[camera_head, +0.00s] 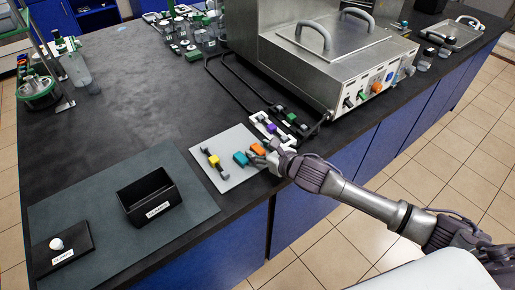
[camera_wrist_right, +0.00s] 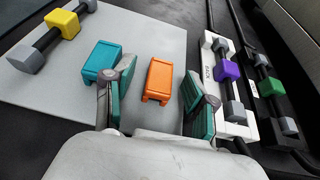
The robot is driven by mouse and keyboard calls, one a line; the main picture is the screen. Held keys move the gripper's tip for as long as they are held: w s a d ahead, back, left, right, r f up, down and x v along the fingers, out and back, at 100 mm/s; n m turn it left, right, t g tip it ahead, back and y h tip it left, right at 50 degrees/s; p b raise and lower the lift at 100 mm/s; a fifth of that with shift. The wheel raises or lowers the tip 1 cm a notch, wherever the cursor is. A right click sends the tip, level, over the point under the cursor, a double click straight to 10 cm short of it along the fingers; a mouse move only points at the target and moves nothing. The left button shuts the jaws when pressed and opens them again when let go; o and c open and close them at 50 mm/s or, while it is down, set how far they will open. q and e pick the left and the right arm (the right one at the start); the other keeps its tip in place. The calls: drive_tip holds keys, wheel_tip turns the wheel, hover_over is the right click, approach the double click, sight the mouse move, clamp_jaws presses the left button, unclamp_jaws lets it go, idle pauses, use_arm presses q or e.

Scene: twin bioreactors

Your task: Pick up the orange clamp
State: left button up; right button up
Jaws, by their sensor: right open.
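The orange clamp (camera_head: 257,149) lies on a light grey mat (camera_head: 233,180) near the front edge of the bench. In the right wrist view the orange clamp (camera_wrist_right: 158,80) sits between the two spread fingers of my right gripper (camera_wrist_right: 158,100), with gaps on both sides. My right gripper (camera_head: 265,156) is open, and in the head view it partly covers the mat's right edge. A teal clamp (camera_wrist_right: 102,62) lies just left of the left finger, very close to it; it also shows in the head view (camera_head: 240,158). My left gripper is not in view.
A yellow-blocked bar (camera_head: 213,161) lies at the mat's left. Holders with purple (camera_head: 271,128) and green (camera_head: 291,117) pieces stand right of the mat, by a steel bioreactor unit (camera_head: 330,60). A black open box (camera_head: 150,197) and a lid with a white knob (camera_head: 57,244) are at left.

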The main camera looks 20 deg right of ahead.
drive_tip(key=shift+w, duration=0.1)
drive_tip(key=c, duration=0.9)
drive_tip(key=shift+r, duration=0.15)
